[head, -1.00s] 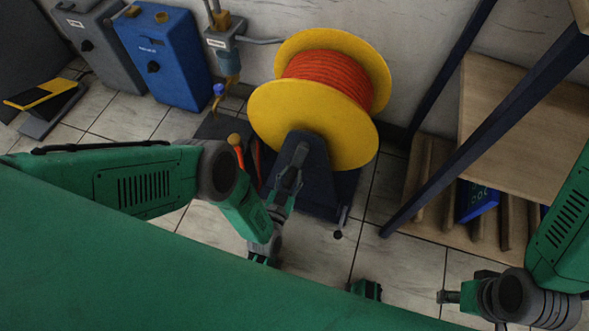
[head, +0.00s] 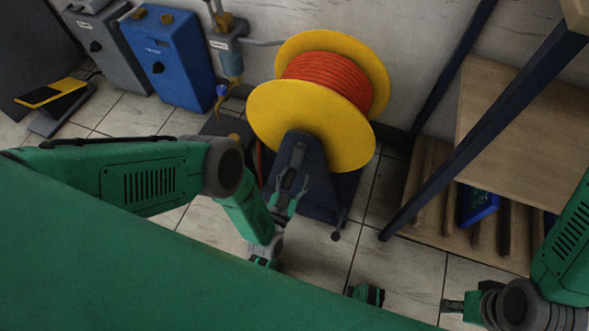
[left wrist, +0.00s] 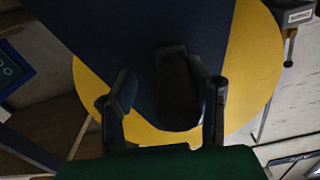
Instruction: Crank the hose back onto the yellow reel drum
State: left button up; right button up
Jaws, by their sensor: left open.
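The yellow reel drum (head: 335,135) stands on a dark blue stand (head: 325,185), with orange-red hose (head: 328,75) wound between its flanges. My left gripper (head: 291,187) is open in front of the stand, left of the knob. In the left wrist view its fingers (left wrist: 168,103) flank a dark rounded part (left wrist: 178,95); contact cannot be told. The yellow flange (left wrist: 250,80) shows behind.
A wooden shelf unit (head: 515,130) with dark blue legs stands at the right, a blue box (head: 478,203) on its lower level. Blue (head: 168,60) and grey (head: 100,48) cabinets and a yellow-black pedal (head: 52,95) are at the left. Tiled floor is clear before the stand.

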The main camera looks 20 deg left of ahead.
aim_at(296, 154)
pick_arm(q)
jog(key=r, duration=0.8)
jog(key=shift+a+r, duration=0.1)
jog(key=shift+a, duration=0.15)
jog(key=shift+d+r, duration=0.1)
jog(key=shift+r, duration=0.45)
jog(key=shift+a, duration=0.25)
jog(key=shift+d, duration=0.15)
